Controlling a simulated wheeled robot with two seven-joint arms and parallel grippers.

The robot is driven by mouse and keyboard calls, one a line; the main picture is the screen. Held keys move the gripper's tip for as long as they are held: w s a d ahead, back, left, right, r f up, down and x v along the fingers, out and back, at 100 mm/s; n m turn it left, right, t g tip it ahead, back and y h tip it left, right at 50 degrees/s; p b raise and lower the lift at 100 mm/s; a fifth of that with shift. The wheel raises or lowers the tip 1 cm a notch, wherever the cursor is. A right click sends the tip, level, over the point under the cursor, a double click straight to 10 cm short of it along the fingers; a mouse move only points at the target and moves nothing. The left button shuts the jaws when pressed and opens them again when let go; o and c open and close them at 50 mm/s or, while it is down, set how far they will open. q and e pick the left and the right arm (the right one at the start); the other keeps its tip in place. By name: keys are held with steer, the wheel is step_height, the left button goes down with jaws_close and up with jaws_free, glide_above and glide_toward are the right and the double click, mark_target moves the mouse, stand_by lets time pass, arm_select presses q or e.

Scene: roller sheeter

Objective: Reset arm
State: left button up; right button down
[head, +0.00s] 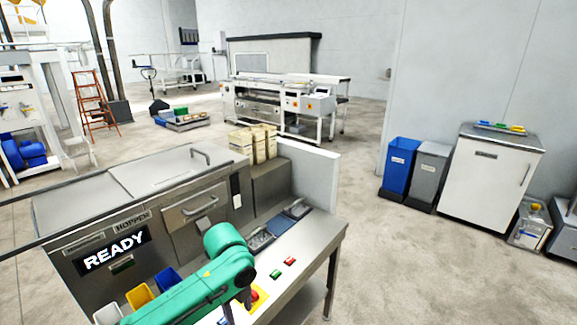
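My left arm, teal green, comes in from the lower left in the head view and bends at a joint above the machine's counter. Its forearm drops toward the control area, and a dark end part, my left gripper (243,298), shows beside a red button on a yellow plate (259,298). The fingers are small and partly hidden, so I cannot tell whether they are open or whether they touch anything. My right gripper is not in view. The steel machine (200,222) has a panel reading READY (115,252) and a label reading HOPPER.
A green button (275,274) and a red button (290,261) sit on the counter (315,242). White, yellow and blue bins (166,279) stand by the arm. Wooden crates (252,143) stand behind. Open floor (400,270) lies to the right, before blue and grey bins (399,165).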

arm_select(q)
steer(key=s+d+f+n+t+h, duration=0.1)
steer(key=s+d+f+n+h, duration=0.3)
steer(key=n, duration=0.3)
steer(key=s+a+f+n+t+y, duration=0.2)
steer(key=s+a+n+y, duration=0.2)
steer(key=s+a+n, duration=1)
step_height(320, 180, down, 24)
steer(key=a+n+g+b, duration=0.1)
steer(key=n, duration=0.2)
steer(key=s+a+f+g, duration=0.1)
steer(key=s+a+f, duration=0.2)
steer(key=s+f, duration=1.3)
steer(key=shift+s+m+b, duration=0.3)
steer(key=shift+s+b, duration=0.1)
steer(key=shift+b, duration=0.05)
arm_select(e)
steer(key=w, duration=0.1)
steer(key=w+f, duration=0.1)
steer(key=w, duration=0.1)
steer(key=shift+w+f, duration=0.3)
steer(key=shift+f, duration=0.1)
arm_select(q)
steer(key=shift+a, duration=0.1)
